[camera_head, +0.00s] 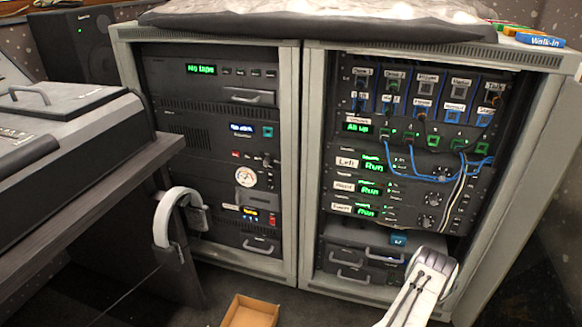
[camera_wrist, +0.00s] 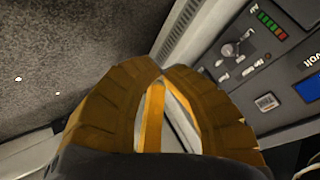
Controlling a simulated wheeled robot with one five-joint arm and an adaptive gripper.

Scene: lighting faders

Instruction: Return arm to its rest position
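In the wrist view, the two amber ribbed fingers of my gripper (camera_wrist: 161,70) curve inward and their tips meet. Nothing is seen held at the tips. A narrow opening shows between the fingers lower down. In the head view, my white arm (camera_head: 424,285) rises from the lower right edge in front of the right rack. No gripper fingers can be made out there. In the wrist view, a dark equipment panel (camera_wrist: 275,70) with a level meter, knob and blue display lies to the right of the fingers. I cannot tell whether they touch it.
The right rack (camera_head: 312,200) and left rack (camera_head: 290,120) stand side by side. Blue patch cables (camera_head: 415,175) hang across the right rack. A console desk (camera_head: 60,190) is at left, with pale headphones (camera_head: 165,215) at its side. A cardboard box (camera_head: 250,312) sits on the floor.

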